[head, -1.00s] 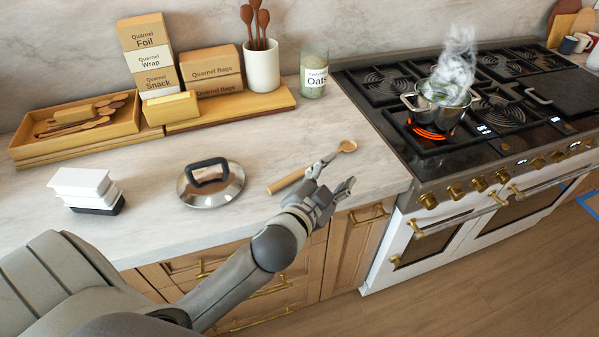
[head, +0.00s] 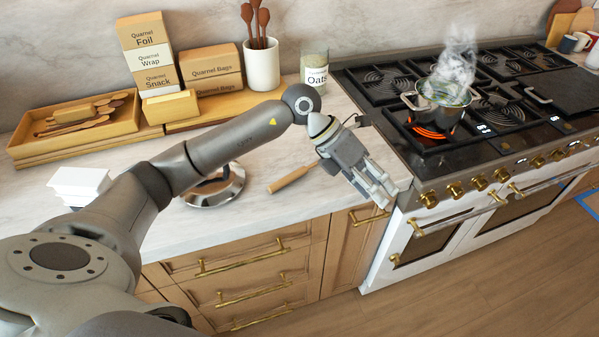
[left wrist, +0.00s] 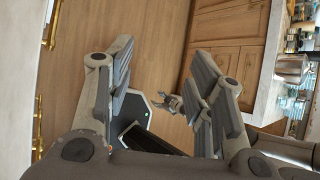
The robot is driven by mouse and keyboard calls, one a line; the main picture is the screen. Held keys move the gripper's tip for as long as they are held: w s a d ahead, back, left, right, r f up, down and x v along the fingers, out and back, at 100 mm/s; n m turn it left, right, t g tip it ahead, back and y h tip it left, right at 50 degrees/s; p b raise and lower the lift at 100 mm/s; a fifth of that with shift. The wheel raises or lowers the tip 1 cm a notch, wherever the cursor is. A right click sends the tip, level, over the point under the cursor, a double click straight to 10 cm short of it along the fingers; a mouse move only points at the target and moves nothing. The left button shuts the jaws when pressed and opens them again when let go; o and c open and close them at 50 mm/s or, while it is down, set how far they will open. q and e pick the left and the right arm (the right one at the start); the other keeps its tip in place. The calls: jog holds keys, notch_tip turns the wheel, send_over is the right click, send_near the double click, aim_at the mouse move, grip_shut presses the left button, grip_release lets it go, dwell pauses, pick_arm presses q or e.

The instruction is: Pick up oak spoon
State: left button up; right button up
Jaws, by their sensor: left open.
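The oak spoon (head: 289,180) lies on the marble counter near its front edge, in the head view. Its pale handle points to the lower left. Its bowl end is hidden behind my left gripper (head: 379,197). That gripper is open and empty, tilted down to the right, over the counter's front edge beside the stove. Its fingertips are to the right of the spoon handle and apart from it. In the left wrist view the two fingers (left wrist: 165,85) stand wide apart with wooden floor between them, and the spoon does not show there.
White containers (head: 80,184) stand farther left. A steaming pot (head: 441,97) sits on a glowing burner of the stove. An oats jar (head: 315,68) and utensil crock (head: 262,66) stand behind.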

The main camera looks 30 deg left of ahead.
pick_arm(q)
jog(key=w+a+y, duration=0.2)
jog(key=a+y, duration=0.3)
jog(key=a, duration=0.7)
jog(key=n+g+y, duration=0.1)
jog(key=n+y, duration=0.1)
jog(key=y, duration=0.2)
send_over(285, 177)
jog(key=f, duration=0.1)
jog(key=f+p, duration=0.1)
jog(key=f, duration=0.1)
jog(key=shift+w+a+f, duration=0.1)
jog(key=shift+w+f, duration=0.15)
jog(key=shift+f, duration=0.15)
jog(key=f+p, duration=0.2)
jog(key=f, duration=0.1)
jog(key=f+p, duration=0.1)
jog(key=f, duration=0.1)
jog(key=shift+s+f, duration=0.1)
jog(key=shift+s, duration=0.15)
jog(key=shift+f, duration=0.3)
grip_shut()
